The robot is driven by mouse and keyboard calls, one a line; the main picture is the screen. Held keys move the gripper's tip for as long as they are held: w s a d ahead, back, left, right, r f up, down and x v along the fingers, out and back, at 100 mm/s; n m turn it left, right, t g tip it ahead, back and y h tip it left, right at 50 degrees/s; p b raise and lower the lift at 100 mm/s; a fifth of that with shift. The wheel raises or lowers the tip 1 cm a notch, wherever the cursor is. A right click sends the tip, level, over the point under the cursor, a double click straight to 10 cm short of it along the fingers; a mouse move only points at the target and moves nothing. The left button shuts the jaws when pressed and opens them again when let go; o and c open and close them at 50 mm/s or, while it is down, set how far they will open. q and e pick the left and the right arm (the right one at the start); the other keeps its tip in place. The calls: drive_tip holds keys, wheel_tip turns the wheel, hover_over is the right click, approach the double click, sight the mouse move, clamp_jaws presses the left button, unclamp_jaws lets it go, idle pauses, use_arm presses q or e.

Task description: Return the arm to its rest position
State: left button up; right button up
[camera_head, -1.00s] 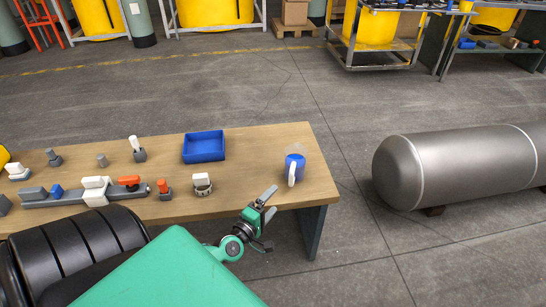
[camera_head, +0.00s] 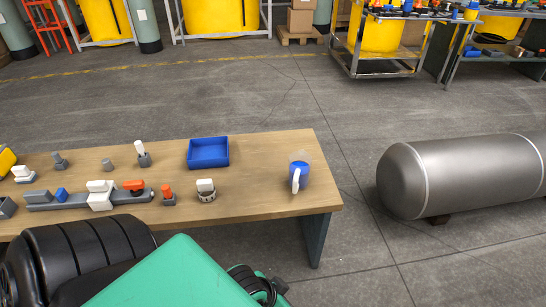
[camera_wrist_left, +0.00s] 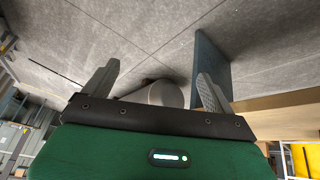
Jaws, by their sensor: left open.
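My left gripper (camera_wrist_left: 154,84) shows in the left wrist view with its two grey fingers spread wide apart. Nothing is held between them; bare floor and a grey rounded shape lie beyond the gap. My right gripper is in neither view.
A grey tank (camera_head: 455,177) lies right of the table, with clear floor between.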

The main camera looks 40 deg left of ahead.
use_arm(q)
drive_tip(key=shift+s+a+r+g+y, duration=0.15)
drive_tip(key=shift+s+a+g+y, duration=0.15)
drive_tip(key=shift+s, duration=0.2)
drive_tip(key=shift+s+a+r+g+y, duration=0.1)
drive_tip(key=shift+s+a+r+y, duration=0.1)
drive_tip(key=shift+s+a, duration=0.2)
drive_tip(key=shift+f, duration=0.1)
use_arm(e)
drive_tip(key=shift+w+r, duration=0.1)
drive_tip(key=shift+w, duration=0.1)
